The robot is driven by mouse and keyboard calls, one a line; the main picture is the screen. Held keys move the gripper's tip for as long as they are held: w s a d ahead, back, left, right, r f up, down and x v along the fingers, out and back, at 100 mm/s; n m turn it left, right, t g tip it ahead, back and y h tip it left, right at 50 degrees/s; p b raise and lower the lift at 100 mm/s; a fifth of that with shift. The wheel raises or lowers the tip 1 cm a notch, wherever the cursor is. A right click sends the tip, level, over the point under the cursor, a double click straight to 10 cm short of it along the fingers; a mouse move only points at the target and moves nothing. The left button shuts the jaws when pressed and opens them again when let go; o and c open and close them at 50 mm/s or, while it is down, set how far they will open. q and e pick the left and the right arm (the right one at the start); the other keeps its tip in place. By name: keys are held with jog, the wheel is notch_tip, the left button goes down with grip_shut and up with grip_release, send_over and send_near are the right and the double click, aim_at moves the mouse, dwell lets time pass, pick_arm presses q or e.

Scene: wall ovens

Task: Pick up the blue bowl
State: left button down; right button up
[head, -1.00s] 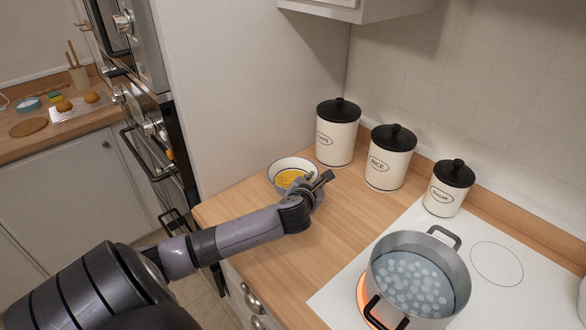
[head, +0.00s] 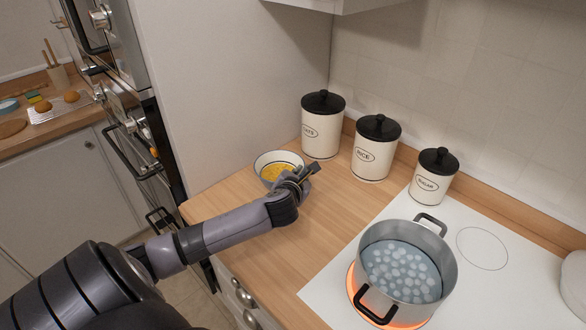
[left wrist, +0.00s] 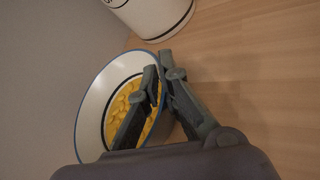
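The bowl (head: 262,168) is white with a blue rim and holds yellow food. It stands at the back left of the wooden counter, by the tall cabinet side. In the left wrist view the bowl (left wrist: 93,105) fills the left middle. My left gripper (head: 310,171) is at the bowl's right side. In the left wrist view its fingers (left wrist: 159,75) are close together at the tips, one inside the bowl and one outside, with the rim between them. The bowl appears to rest on the counter. My right gripper is not in view.
Three white canisters with black lids (head: 322,126) stand along the wall behind the bowl; one (left wrist: 155,15) is near it. A steaming-looking pot (head: 408,262) sits on a glowing hob ring at the right. The counter (head: 295,240) in front of the arm is clear.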

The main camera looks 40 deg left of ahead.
pick_arm(q)
jog(key=shift+r, duration=0.2)
notch_tip(320, 180, up, 20)
jog(key=shift+f, duration=0.2)
dwell(0.9)
